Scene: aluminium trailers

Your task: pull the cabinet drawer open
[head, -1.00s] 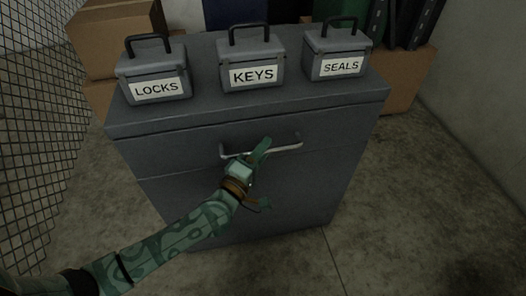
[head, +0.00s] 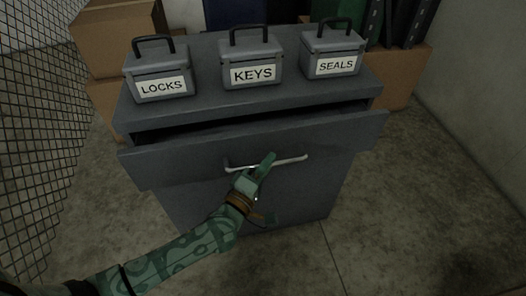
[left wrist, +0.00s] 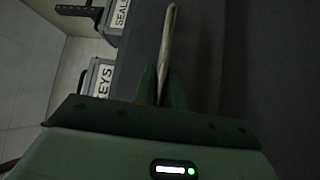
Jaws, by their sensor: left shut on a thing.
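The grey cabinet (head: 300,195) stands in front of me. Its top drawer (head: 340,140) is pulled partly out, and a dark gap shows between the drawer front and the cabinet top. A metal bar handle (head: 291,160) runs across the drawer front; it also shows in the left wrist view (left wrist: 167,35). My left gripper (head: 262,170) is shut on the handle, near its middle. In the left wrist view the green fingers (left wrist: 162,88) sit on both sides of the bar. The inside of the drawer is too dark to see. My right gripper is not in view.
Three grey boxes labelled LOCKS (head: 160,75), KEYS (head: 251,62) and SEALS (head: 333,55) stand on the cabinet top. Wire mesh (head: 40,140) is at the left. Cardboard boxes (head: 118,35) are behind. The concrete floor (head: 420,200) at the right is clear.

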